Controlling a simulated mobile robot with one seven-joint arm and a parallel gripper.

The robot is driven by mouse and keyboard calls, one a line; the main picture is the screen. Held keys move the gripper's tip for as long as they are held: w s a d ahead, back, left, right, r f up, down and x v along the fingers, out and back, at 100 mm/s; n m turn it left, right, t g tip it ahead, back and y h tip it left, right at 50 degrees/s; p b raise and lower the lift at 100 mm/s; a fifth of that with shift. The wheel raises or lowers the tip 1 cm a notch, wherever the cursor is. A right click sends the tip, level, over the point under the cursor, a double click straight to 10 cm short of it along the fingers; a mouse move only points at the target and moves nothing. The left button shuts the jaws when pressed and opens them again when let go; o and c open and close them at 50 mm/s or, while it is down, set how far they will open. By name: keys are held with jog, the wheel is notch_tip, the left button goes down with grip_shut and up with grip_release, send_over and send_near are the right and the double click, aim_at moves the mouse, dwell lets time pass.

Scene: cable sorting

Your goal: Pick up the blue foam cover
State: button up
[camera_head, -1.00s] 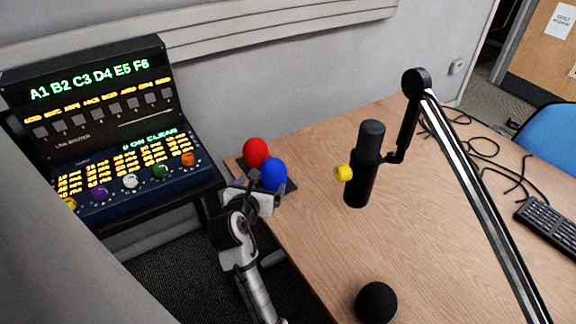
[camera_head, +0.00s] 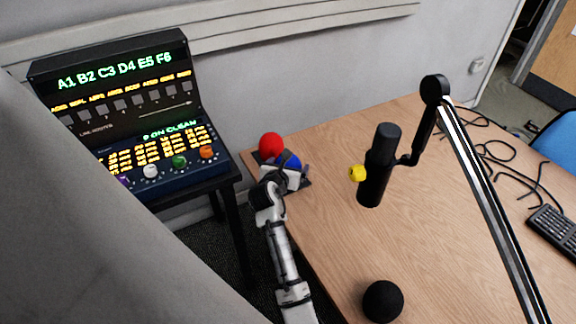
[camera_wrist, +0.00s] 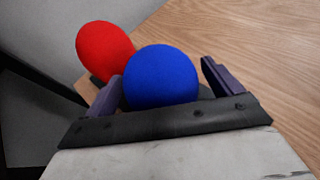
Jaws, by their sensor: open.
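The blue foam cover (camera_wrist: 160,76) is a round blue ball-like piece. In the wrist view it sits between the two open fingers of my gripper (camera_wrist: 163,90), nearer the left finger, with a gap to the right finger. In the head view the blue cover (camera_head: 290,158) is partly hidden behind my gripper (camera_head: 285,170). The red foam cover (camera_wrist: 104,50) is just behind and left of the blue one. It also shows in the head view (camera_head: 271,144). Both covers are on a small dark base (camera_head: 304,184) at the table's near left corner.
A black microphone (camera_head: 377,165) with a yellow knob hangs from a boom arm (camera_head: 485,190) to the right. A black foam ball (camera_head: 383,301) lies at the table's front edge. A console with lit displays (camera_head: 120,100) stands left. Cables and a keyboard (camera_head: 555,230) are far right.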

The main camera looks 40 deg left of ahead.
jog(key=shift+w+a+f, duration=0.1)
jog(key=shift+w, duration=0.05)
jog(key=c, duration=1.1)
jog(key=shift+o, duration=0.2)
notch_tip(320, 180, up, 20)
jog(key=b, duration=0.1)
jog(key=shift+b, duration=0.4)
